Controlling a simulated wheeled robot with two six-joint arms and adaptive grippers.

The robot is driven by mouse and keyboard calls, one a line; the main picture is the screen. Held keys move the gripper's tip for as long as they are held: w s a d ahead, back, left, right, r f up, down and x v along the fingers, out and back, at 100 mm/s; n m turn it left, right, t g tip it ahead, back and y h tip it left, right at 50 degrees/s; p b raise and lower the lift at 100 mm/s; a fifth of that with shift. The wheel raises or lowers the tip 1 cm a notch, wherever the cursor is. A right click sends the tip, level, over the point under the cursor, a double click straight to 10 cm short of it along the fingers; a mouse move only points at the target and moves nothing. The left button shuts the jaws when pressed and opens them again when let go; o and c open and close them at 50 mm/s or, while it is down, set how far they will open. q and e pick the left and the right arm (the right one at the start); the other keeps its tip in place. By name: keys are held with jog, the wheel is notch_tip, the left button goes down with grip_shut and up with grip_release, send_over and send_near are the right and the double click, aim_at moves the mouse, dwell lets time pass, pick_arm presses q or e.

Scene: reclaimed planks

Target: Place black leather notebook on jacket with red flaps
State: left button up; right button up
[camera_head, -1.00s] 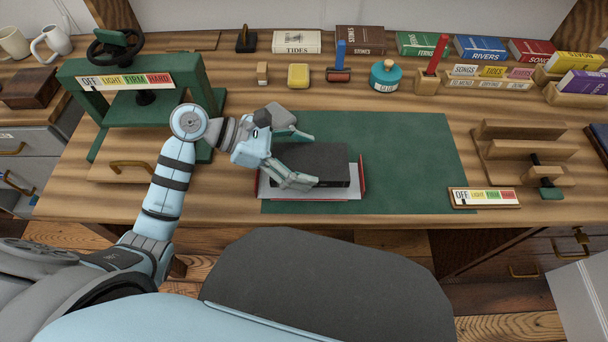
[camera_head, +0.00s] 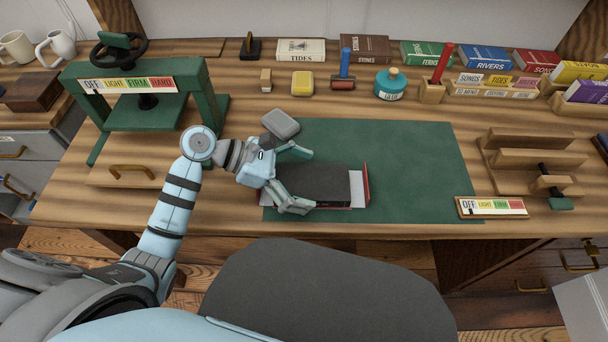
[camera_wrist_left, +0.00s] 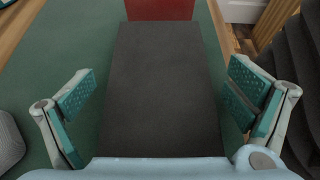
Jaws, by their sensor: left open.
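The black leather notebook (camera_head: 325,180) lies flat over the jacket, whose white inner sheet (camera_head: 357,187) shows past its right end and as a thin strip at the front. My left gripper (camera_head: 312,181) is open at the notebook's left part, one finger behind and one in front. In the left wrist view the notebook (camera_wrist_left: 163,90) runs between the spread fingers, with green mat showing on its left side. A red flap (camera_wrist_left: 160,9) shows beyond its far end. My right gripper is out of view.
The jacket rests on a green mat (camera_head: 420,170) that is clear to the right. A grey rounded block (camera_head: 281,123) lies just behind my gripper. A green press (camera_head: 145,100) stands left, a label strip (camera_head: 492,206) right, and books and tools line the back.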

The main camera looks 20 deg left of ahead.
pick_arm(q)
jog(key=p+v, duration=0.3)
jog(key=v, duration=0.8)
jog(key=shift+a+r+p, duration=0.1)
jog(key=shift+p, duration=0.3)
jog(key=shift+s+a+r, duration=0.1)
jog(key=shift+a+r, duration=0.1)
jog(key=shift+a, duration=0.2)
